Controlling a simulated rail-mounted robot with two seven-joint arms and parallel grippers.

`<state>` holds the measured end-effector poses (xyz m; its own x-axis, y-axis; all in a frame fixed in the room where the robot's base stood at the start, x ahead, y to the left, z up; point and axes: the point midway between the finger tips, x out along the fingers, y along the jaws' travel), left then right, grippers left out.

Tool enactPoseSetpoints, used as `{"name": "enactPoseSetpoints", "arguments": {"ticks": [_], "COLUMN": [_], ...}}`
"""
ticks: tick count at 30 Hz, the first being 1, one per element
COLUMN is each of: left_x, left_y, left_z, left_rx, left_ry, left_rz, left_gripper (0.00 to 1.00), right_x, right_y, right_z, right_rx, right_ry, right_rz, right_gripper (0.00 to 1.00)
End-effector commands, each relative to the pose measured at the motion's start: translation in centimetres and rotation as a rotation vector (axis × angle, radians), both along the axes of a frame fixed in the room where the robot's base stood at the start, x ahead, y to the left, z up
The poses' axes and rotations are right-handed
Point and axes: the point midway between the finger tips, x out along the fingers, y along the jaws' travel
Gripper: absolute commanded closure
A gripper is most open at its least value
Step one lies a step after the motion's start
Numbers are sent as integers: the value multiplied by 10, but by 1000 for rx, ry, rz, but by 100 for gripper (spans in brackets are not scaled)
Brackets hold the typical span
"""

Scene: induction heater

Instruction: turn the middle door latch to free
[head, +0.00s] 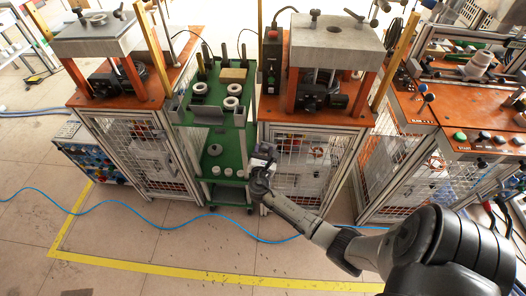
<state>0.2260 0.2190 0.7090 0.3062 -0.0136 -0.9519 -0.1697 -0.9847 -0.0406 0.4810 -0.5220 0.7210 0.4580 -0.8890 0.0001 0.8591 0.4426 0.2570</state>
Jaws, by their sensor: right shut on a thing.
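The middle cabinet (319,135) has an orange top and a mesh door (308,160) in a pale metal frame. My right gripper (264,160) is at the left edge of this door, about halfway up. It is shut on a small part there, which I take to be the middle door latch. The latch is hidden by the gripper, and its angle cannot be told. My right arm reaches in from the lower right. My left gripper is not in view.
A green trolley (239,148) with rings and cylinders stands close left of the gripper. Another mesh cabinet (150,150) stands left, and an orange-topped one (470,135) right. A blue hose (150,214) crosses the floor. The floor in front (170,240) is mostly clear.

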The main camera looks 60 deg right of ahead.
Motion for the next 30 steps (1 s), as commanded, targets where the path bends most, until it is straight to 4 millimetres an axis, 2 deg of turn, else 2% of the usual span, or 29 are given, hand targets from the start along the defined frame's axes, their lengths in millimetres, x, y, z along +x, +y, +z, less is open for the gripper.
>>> {"name": "enactPoseSetpoints", "arguments": {"ticks": [14,30], "left_x": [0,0], "left_y": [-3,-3], "left_z": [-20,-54], "left_rx": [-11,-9], "left_ry": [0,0], "left_rz": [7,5], "left_gripper": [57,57], "right_x": [-1,-3], "right_y": [0,-1], "right_z": [-4,-6], "right_rx": [210,440], "right_ry": [-406,-854], "right_rz": [0,0], "right_gripper": [79,79]}}
